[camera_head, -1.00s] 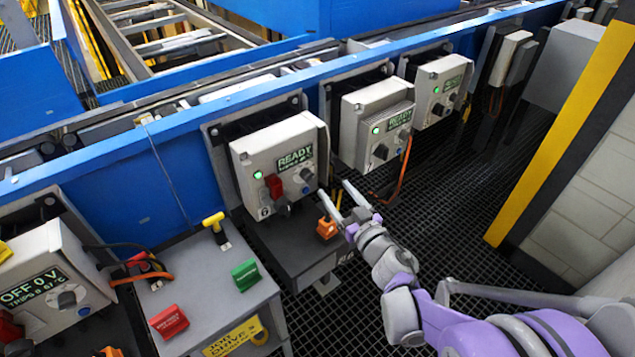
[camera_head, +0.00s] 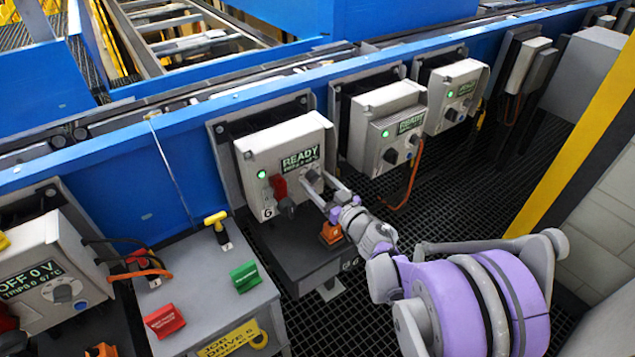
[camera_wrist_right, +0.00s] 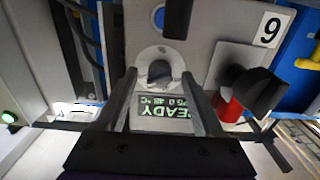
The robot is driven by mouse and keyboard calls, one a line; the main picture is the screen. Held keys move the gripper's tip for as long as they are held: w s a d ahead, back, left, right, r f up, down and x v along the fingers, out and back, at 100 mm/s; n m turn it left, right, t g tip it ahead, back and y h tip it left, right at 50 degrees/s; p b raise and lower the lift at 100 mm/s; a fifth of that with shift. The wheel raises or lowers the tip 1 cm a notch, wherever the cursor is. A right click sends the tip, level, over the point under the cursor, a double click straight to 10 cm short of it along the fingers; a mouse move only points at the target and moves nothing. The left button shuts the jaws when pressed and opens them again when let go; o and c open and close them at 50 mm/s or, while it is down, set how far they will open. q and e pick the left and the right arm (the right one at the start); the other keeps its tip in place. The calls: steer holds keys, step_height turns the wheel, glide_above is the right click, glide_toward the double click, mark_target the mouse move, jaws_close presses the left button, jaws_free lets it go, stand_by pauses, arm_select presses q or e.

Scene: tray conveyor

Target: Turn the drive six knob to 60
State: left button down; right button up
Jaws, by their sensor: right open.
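The drive six box (camera_head: 255,150) is a pale grey unit on the blue rail with a green READY display and a lit green lamp. Its number plate shows upside down in the right wrist view (camera_wrist_right: 269,29). The grey knob (camera_head: 312,177) is on its front face, right of a red and black switch (camera_head: 278,188). In the right wrist view the knob (camera_wrist_right: 160,68) lies between the tips of my open right gripper (camera_wrist_right: 159,76), one finger on each side. I cannot tell whether the fingers touch it. The knob's setting is not readable. My left gripper is out of view.
The red part (camera_wrist_right: 228,106) and black handle of the switch stick out close to my right finger. An orange block (camera_head: 331,233) sits on the dark shelf below. A grey bench (camera_head: 205,275) holds red, green and yellow items. Other READY boxes (camera_head: 385,125) stand to the right.

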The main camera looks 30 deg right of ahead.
steer(key=shift+w, duration=0.35)
jaws_close()
